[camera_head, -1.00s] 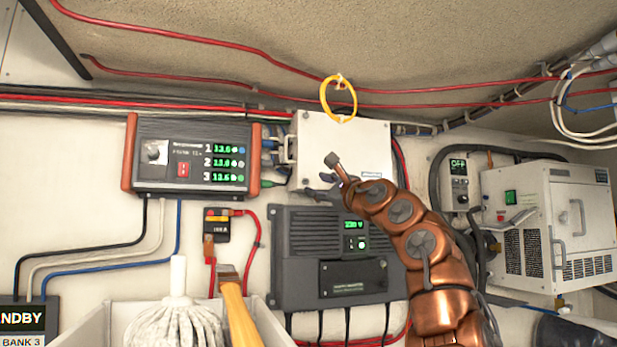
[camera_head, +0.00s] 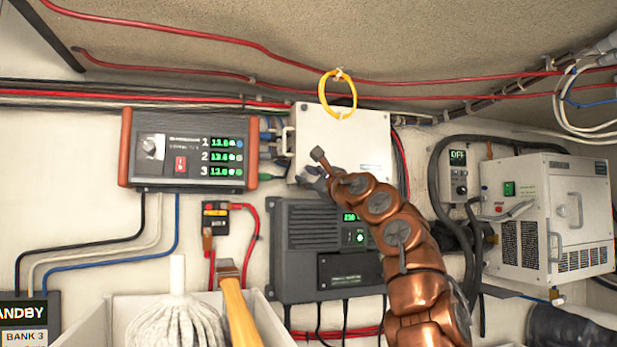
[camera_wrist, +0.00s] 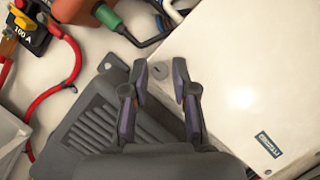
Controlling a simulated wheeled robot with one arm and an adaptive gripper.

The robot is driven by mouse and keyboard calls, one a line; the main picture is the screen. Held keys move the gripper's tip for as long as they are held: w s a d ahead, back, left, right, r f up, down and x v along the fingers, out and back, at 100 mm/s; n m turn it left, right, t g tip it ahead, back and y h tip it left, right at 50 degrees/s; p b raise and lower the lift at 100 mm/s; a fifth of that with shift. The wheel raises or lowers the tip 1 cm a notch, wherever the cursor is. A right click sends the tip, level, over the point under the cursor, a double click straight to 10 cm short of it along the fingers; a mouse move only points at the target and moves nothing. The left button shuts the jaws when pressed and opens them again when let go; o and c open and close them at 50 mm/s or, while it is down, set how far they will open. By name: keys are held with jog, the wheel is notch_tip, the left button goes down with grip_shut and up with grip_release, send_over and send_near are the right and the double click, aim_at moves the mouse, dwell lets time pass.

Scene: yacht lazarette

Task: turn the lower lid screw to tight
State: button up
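The white box (camera_head: 345,135) with a flat lid is fixed to the wall in the head view. It also fills the right of the wrist view (camera_wrist: 240,80). In the head view my gripper (camera_head: 313,181) is at the box's lower left corner and hides the screw there. Whether the fingers touch the lid, I cannot tell.
A grey charger (camera_head: 300,265) is mounted just below the box. A display unit (camera_head: 190,150) with orange ends is at the left, with cables between it and the box. A yellow ring (camera_head: 337,95) hangs before the box's top. A white cabinet (camera_head: 550,215) stands right.

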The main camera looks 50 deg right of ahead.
grip_shut()
